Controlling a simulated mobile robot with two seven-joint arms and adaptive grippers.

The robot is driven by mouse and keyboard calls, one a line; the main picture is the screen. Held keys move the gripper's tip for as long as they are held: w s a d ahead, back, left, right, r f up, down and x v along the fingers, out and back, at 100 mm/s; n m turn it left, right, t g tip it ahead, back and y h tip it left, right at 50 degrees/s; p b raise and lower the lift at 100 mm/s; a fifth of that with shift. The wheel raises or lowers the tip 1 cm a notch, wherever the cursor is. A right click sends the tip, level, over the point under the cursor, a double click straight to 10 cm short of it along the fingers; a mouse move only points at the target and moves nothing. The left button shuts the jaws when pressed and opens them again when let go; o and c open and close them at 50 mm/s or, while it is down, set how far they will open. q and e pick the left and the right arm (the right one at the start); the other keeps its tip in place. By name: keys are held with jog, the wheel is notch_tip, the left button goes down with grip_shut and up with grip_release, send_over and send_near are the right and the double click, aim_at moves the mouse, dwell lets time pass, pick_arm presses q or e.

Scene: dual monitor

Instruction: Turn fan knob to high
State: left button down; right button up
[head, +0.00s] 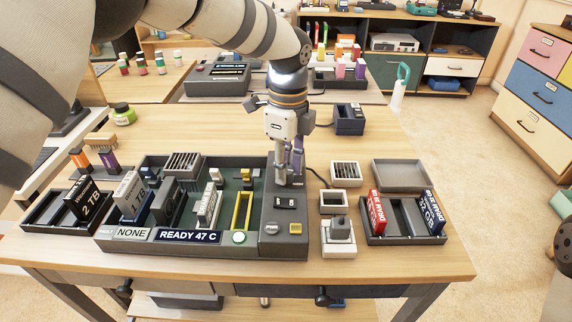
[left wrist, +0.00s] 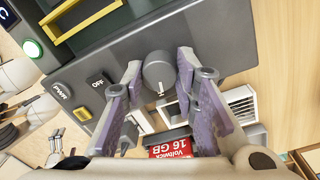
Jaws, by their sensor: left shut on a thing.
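The test bench (head: 262,245) is a dark grey console on the wooden table, with a sign reading "READY 47 C" and a lit green button (head: 239,237). My left gripper (head: 287,178) reaches down onto the back of its right-hand panel. In the left wrist view, the round grey fan knob (left wrist: 157,73) sits between the purple finger pads of my left gripper (left wrist: 161,66), which is shut on it. A short white mark shows on the knob's near edge. In the head view the knob is hidden by the gripper.
A dark switch marked OFF (left wrist: 97,84) is beside the knob. Small vented boxes (head: 346,175) stand right of the console. A tray with red and blue modules (head: 376,212) is farther right. Several modules (head: 131,194) stand upright at the left. The table's right front is clear.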

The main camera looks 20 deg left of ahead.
aim_at(288, 168)
pick_arm(q)
jog(key=shift+m, duration=1.5)
jog(key=c, duration=1.3)
grip_release()
jog(key=r, duration=1.2)
jog(key=shift+w+d, duration=0.15)
jog(key=shift+w, duration=0.1)
